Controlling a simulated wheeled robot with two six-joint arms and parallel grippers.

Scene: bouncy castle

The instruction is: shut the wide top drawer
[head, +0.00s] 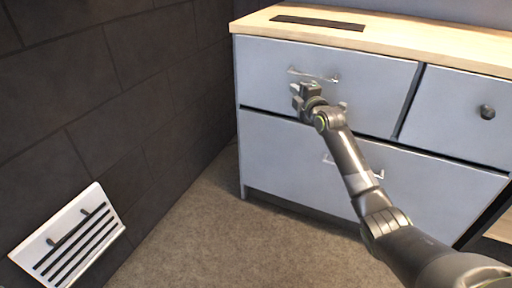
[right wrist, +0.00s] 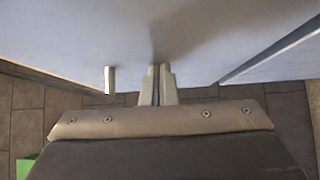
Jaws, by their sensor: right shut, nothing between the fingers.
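The wide top drawer (head: 270,68) is the pale blue-grey front at the upper left of the cabinet. It looks flush or nearly flush under the wooden top; a small gap is hard to judge. Its bar handle (head: 314,75) shows just above my right gripper (head: 303,92). That gripper is shut and empty, in front of the drawer's middle. In the right wrist view, the closed fingertips (right wrist: 159,72) are at the pale front, with a handle post (right wrist: 109,80) to their left. I cannot tell whether they touch. My left gripper is not in view.
A wide lower drawer (head: 285,150) and a smaller right drawer (head: 455,105) share the cabinet. The wooden top (head: 410,38) carries a dark strip (head: 318,23). A white slatted panel (head: 70,235) is at the dark wall's foot. Carpet (head: 215,225) in front is clear.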

